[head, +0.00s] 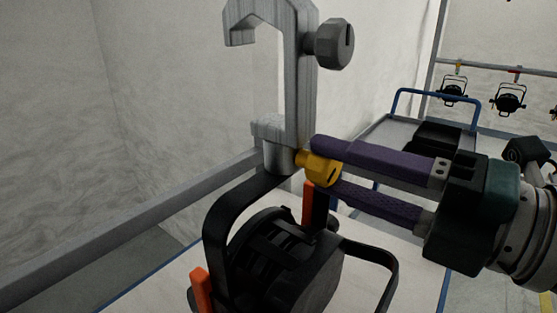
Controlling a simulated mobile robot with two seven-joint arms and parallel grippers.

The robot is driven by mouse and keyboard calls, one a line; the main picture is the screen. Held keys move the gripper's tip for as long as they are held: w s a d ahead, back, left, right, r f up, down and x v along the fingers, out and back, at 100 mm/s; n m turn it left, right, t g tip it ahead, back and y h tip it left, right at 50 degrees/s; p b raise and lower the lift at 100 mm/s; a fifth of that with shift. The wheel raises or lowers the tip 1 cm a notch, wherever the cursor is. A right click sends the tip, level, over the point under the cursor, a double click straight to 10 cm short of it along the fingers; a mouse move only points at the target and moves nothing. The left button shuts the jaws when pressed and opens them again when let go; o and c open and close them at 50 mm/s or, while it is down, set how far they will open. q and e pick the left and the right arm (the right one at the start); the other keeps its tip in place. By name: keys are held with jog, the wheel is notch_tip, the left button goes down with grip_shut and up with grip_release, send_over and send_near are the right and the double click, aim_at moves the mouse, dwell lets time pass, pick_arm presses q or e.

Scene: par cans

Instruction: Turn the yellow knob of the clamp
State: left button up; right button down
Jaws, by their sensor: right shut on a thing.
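The grey metal clamp (297,75) stands upright in the middle of the head view, its hook open to the left. A dark grey knob (334,44) sticks out on its upper right side. The yellow knob (322,168) is at the clamp's base, on the right. My right gripper (318,165) comes in from the right, its two purple fingers above and below the yellow knob and shut on it. The fingers partly cover the knob. Below the clamp hangs or stands a black par can (275,262) with a black yoke (218,220). My left gripper is not in view.
A grey rail (130,228) runs behind the clamp from lower left. A cart with a blue handle (435,92) carries black cases (437,137) at the back right. Several lamps hang from a bar (500,68) farther back. Orange handles (202,290) sit on the par can.

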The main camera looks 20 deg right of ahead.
jog(key=shift+n, duration=0.4)
jog(key=shift+c, duration=1.9)
grip_release()
jog(key=shift+s+d+f, duration=0.1)
jog(key=shift+s+d, duration=0.1)
jog(key=shift+s, duration=0.1)
jog(key=b+v, duration=0.3)
jog(key=v, duration=0.6)
